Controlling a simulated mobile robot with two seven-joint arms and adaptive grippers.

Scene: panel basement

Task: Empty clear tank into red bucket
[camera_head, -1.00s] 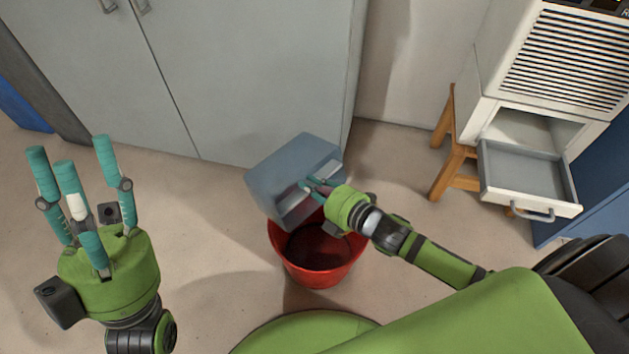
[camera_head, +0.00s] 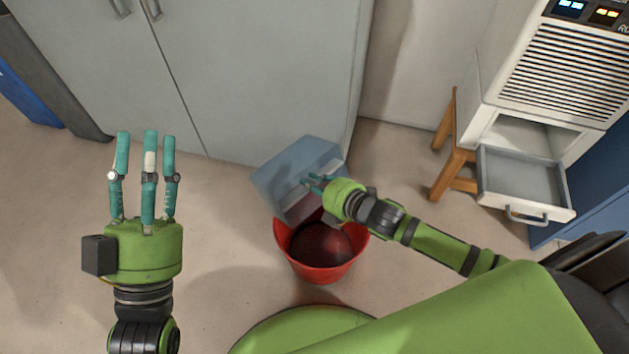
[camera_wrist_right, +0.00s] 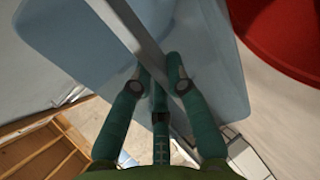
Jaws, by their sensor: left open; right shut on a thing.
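The clear tank (camera_head: 296,168) is a bluish see-through box, held tilted above the far side of the red bucket (camera_head: 330,270). My right gripper (camera_head: 312,181) is shut on the tank at its right side. In the right wrist view the fingers (camera_wrist_right: 163,80) close on a wall of the tank (camera_wrist_right: 210,50), and part of the red bucket (camera_wrist_right: 280,35) shows at top right. The bucket stands upright on the floor, its inside dark reddish; I cannot tell whether it holds liquid. My left gripper (camera_head: 146,140) is open and empty, fingers pointing away, left of the tank.
Grey cabinet doors (camera_head: 250,70) stand behind the tank. At right, a white louvred unit (camera_head: 555,70) has an open drawer (camera_head: 522,180), with a wooden stool (camera_head: 455,165) beside it. The floor (camera_head: 225,250) between my left gripper and the bucket is clear.

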